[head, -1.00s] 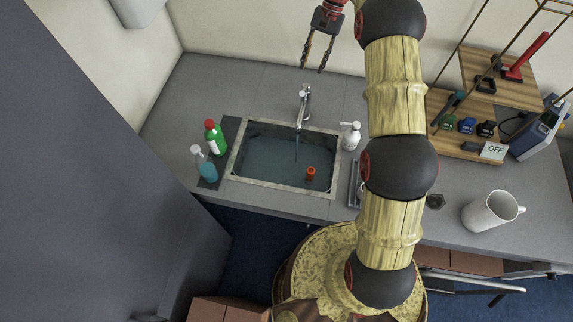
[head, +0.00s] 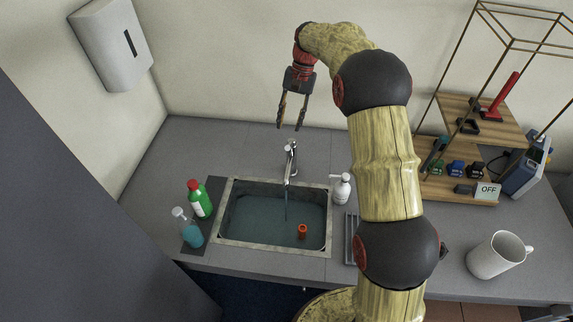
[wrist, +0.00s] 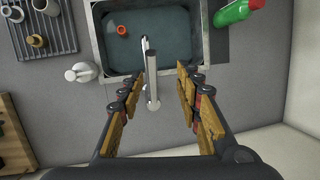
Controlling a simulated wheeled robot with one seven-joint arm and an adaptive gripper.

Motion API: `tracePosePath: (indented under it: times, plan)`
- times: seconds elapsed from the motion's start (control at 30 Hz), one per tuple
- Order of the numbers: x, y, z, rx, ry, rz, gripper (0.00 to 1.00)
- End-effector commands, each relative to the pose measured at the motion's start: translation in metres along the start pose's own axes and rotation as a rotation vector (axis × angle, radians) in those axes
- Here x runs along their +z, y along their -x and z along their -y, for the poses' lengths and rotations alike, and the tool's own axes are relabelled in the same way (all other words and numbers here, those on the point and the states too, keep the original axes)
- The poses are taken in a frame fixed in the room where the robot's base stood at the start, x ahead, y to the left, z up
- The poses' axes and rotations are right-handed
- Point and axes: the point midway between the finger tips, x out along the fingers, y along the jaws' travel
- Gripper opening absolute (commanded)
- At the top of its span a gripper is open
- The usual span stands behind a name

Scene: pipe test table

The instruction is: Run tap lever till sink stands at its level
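The sink (head: 225,242) is set in the grey counter and holds bluish water; its rim also shows in the wrist view (wrist: 96,45). An orange-red ring-shaped piece (head: 302,231) is in the water, near the front right; it also shows in the wrist view (wrist: 122,30). The chrome tap (head: 290,160) stands behind the sink, and a stream runs from its spout into the water. My gripper (head: 290,126) is open and empty, above the back of the tap. In the wrist view the tap with its lever (wrist: 152,92) appears between my open fingers (wrist: 158,80). I see no contact.
A green bottle (head: 199,200) and a blue spray bottle (head: 188,230) stand left of the sink. A white soap dispenser (head: 342,188) stands at its right, beside a drain rack (head: 350,238).

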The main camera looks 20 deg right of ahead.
Motion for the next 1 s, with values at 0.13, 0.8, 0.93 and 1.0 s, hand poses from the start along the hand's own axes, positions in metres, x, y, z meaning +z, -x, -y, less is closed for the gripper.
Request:
tracePosePath:
  times: [0.13,0.8,0.93,1.0]
  plan:
    - [0.009,-0.028,-0.007,0.008,-0.006,-0.110,0.35]
    - [-0.024,-0.091,-0.017,0.001,-0.053,-0.258,0.35]
    - [-0.028,-0.107,-0.017,0.001,-0.053,-0.259,0.35]
    - [-0.030,-0.113,-0.017,0.001,-0.053,-0.260,0.35]
